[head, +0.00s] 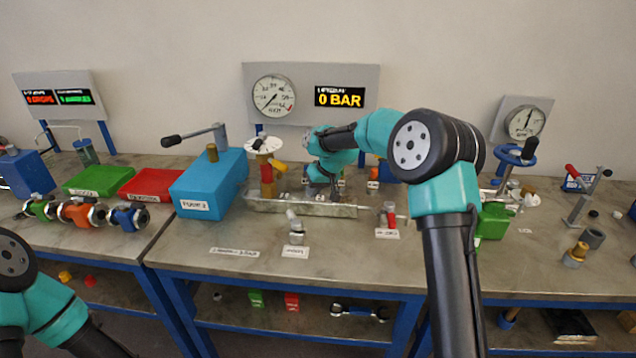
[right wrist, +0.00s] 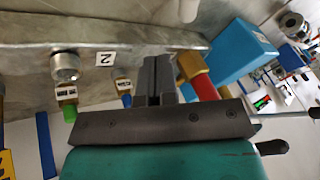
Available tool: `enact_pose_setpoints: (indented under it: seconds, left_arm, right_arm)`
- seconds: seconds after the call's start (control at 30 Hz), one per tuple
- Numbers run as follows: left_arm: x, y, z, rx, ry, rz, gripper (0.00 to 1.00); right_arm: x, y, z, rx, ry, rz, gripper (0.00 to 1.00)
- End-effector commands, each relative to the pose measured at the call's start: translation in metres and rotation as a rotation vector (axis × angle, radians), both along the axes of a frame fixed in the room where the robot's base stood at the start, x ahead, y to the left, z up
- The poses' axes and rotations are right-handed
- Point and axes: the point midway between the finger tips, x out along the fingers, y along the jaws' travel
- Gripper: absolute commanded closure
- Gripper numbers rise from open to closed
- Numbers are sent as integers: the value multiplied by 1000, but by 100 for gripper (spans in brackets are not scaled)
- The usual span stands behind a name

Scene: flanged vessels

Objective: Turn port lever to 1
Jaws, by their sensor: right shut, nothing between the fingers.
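A long grey metal manifold (head: 300,207) lies on the middle bench. A brass valve (head: 267,188) with a red lever (head: 274,168) stands at its left end under a white handwheel (head: 264,146). I cannot tell which part is the port lever. My right gripper (right wrist: 158,72) is shut and empty, its fingers close to the manifold, which carries a "2" label (right wrist: 105,59) in the right wrist view. A red handle on brass (right wrist: 205,87) shows just right of the fingers there. My arm hides part of the manifold in the head view. Only my left arm's links show, at the lower left.
A blue pump box (head: 208,184) with a long lever stands left of the manifold. A small fitting (head: 295,228) and a red-topped part (head: 389,214) stand in front. The bench front (head: 340,258) is mostly clear. A display (head: 339,97) reads 0 BAR.

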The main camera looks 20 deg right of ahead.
Motion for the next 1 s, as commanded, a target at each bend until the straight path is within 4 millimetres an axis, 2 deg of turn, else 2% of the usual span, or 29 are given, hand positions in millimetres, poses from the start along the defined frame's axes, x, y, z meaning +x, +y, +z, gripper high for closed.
enact_pose_setpoints:
  seconds: [0.2,0.4,0.57,0.87,1.0]
  left_arm:
    - [0,0,0,0,0,0,100]
    - [0,0,0,0,0,0,100]
    - [0,0,0,0,0,0,100]
    - [0,0,0,0,0,0,100]
    - [0,0,0,0,0,0,100]
  right_arm:
    - [10,15,-35,0,3,1,100]
    - [7,39,-46,-1,1,1,100]
    - [6,47,-50,0,-1,1,100]
    - [6,48,-51,0,-1,0,100]
    - [9,59,-51,1,0,1,100]
